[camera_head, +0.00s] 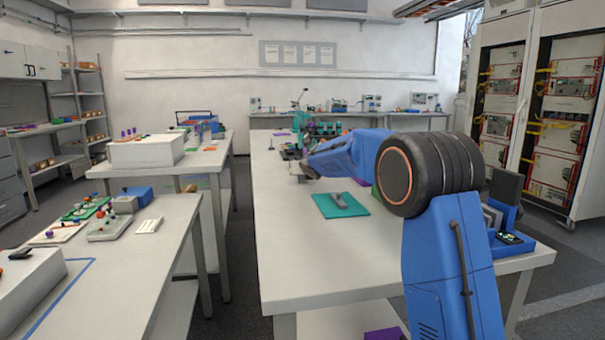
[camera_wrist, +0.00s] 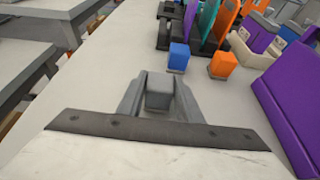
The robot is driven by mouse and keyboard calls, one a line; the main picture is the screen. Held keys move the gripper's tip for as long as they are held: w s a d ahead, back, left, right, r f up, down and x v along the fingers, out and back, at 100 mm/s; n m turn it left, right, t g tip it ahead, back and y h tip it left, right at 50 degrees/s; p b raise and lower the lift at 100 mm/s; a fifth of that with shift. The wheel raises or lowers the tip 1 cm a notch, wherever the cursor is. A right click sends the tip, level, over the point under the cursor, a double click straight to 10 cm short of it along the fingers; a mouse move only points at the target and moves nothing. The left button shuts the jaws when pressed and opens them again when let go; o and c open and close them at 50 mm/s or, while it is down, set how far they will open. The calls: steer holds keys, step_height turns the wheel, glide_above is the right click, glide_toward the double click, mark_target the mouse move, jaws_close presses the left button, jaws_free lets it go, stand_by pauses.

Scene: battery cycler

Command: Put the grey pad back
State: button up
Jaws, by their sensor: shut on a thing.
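My gripper (camera_wrist: 158,98) is shut on a small grey block, which I take to be the grey pad (camera_wrist: 157,101), seen between the two grey fingers in the wrist view. In the head view my gripper (camera_head: 304,172) is small and partly hidden by my arm, over the far part of the long white table (camera_head: 285,260). Whether the pad touches the table is unclear.
In the wrist view, a blue cube (camera_wrist: 178,57) and an orange cube (camera_wrist: 222,65) stand ahead, before upright coloured plates. A purple panel (camera_wrist: 290,100) is at right. A teal mat (camera_head: 327,208) bearing a grey item lies nearer. Bare tabletop lies left of the gripper.

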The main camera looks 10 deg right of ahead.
steer(key=shift+f, duration=0.15)
steer(key=o, duration=1.1)
steer(key=shift+o, duration=0.2)
steer(key=shift+s+r, duration=0.2)
steer(key=shift+r, duration=0.05)
steer(key=v, duration=1.1)
steer(key=shift+s+r, duration=0.15)
steer(key=shift+s, duration=0.1)
